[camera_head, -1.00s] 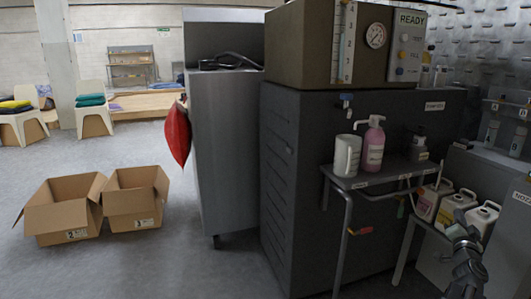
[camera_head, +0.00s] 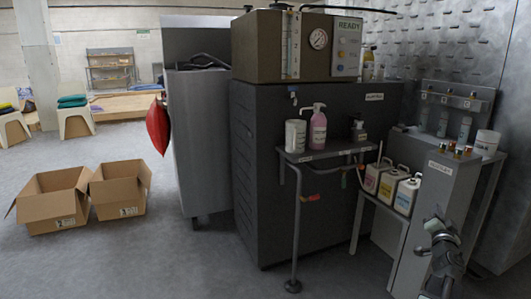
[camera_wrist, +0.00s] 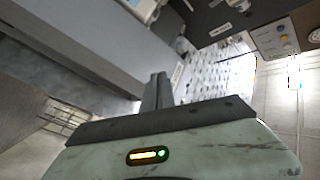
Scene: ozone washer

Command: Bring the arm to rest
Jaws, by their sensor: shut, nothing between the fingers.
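My arm shows at the lower right of the head view, in front of a grey cabinet. My gripper (camera_wrist: 159,90) shows in the wrist view with its fingers together and nothing between them. In the wrist view the fingers point up towards a tilted view of the cabinet, the patterned wall and the machine. My gripper is clear of the things around it as far as I can see.
The grey cabinet (camera_head: 432,205) is close to my arm. Several canisters (camera_head: 388,187) stand left of it. Two cardboard boxes (camera_head: 118,190) lie on the open floor at left.

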